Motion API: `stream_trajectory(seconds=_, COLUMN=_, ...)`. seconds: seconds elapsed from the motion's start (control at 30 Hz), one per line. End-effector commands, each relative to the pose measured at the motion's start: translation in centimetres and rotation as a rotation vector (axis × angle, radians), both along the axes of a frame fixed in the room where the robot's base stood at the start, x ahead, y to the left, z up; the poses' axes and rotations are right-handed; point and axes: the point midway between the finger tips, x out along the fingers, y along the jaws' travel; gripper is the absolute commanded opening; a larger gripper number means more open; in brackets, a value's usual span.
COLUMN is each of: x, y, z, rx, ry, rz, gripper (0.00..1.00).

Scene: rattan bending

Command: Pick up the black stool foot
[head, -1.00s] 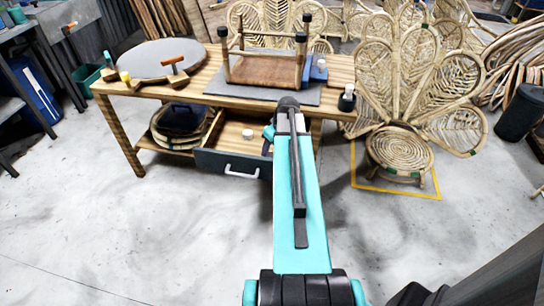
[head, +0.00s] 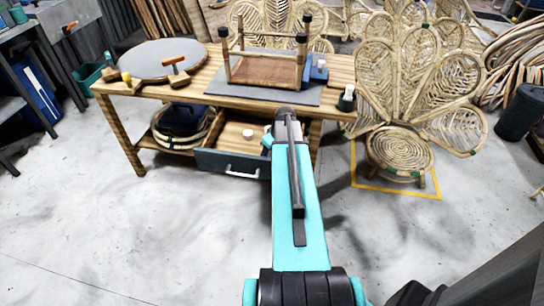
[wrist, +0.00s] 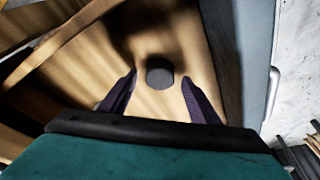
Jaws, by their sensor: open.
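The black stool foot (wrist: 160,71) is a short dark round piece lying on the wooden floor of the open drawer (wrist: 190,45) in the wrist view. My gripper (wrist: 160,90) is open, with one dark finger on each side of the near part of the foot and visible gaps between. I cannot tell how far above the drawer floor the fingertips are. In the head view the drawer (head: 228,163) is pulled out under the workbench, and my arm hides the foot and most of the gripper.
The workbench (head: 135,135) holds an upturned stool (head: 262,70) with black feet on legs, a round grey disc (head: 150,58) and tools. A small white piece (head: 247,133) lies in the drawer. A peacock-backed rattan chair (head: 400,150) stands right; the front floor is clear.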

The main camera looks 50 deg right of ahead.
Motion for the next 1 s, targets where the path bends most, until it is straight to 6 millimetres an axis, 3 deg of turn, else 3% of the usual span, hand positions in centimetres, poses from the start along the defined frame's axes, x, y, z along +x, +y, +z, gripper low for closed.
stream_trajectory(seconds=0.17, x=0.0, y=0.0, z=0.0, rx=0.0, ry=0.0, rz=-0.001, gripper=0.57)
stream_trajectory(seconds=0.43, x=0.0, y=0.0, z=0.0, rx=0.0, ry=0.0, rz=-0.001, gripper=0.13)
stream_trajectory(seconds=1.0, x=-0.1, y=-0.1, z=1.1, rx=0.0, ry=-0.001, rz=-0.002, gripper=0.13)
